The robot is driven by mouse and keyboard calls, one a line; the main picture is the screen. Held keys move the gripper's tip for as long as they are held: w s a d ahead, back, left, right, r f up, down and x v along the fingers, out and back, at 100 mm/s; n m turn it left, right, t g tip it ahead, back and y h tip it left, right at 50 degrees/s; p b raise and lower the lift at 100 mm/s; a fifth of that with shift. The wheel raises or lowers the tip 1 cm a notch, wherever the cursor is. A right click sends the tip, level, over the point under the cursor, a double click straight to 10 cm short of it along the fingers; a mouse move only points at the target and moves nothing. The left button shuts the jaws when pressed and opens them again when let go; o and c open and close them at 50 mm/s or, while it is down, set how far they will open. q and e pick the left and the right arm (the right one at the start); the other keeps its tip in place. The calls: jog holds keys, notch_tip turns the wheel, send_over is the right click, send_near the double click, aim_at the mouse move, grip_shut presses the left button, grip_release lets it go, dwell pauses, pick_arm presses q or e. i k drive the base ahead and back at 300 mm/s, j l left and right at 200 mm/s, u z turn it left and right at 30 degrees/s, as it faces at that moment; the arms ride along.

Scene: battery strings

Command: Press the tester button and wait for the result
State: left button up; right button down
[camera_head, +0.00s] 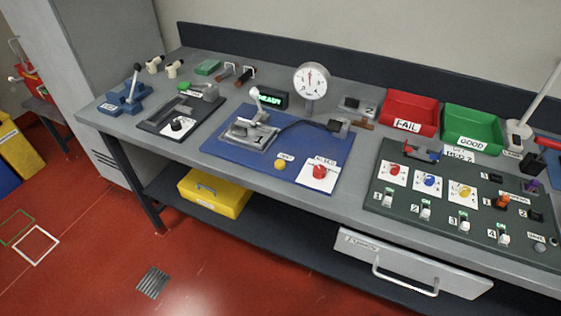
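The tester station sits on a blue mat (225,150) in the middle of the workbench. It has a grey metal fixture (247,135) with a lever, marked 1. A small display (272,98) behind it shows green text that reads READY. A yellow button (280,166) with a small white label is at the mat's front. A red button (320,171) on a white labelled card is to its right. Neither of my grippers is in view.
A red FAIL bin (411,113) and a green GOOD bin (473,128) stand at the back right. A dark green panel (385,208) with switches and knobs lies at the right. A blue vise (126,98) is at the left. A yellow case (214,193) sits on the lower shelf.

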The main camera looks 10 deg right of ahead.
aim_at(279, 164)
jog(key=j+z, duration=0.35)
jog(key=j, duration=1.05)
jog(key=j+z, duration=0.35)
jog(key=j, duration=1.1)
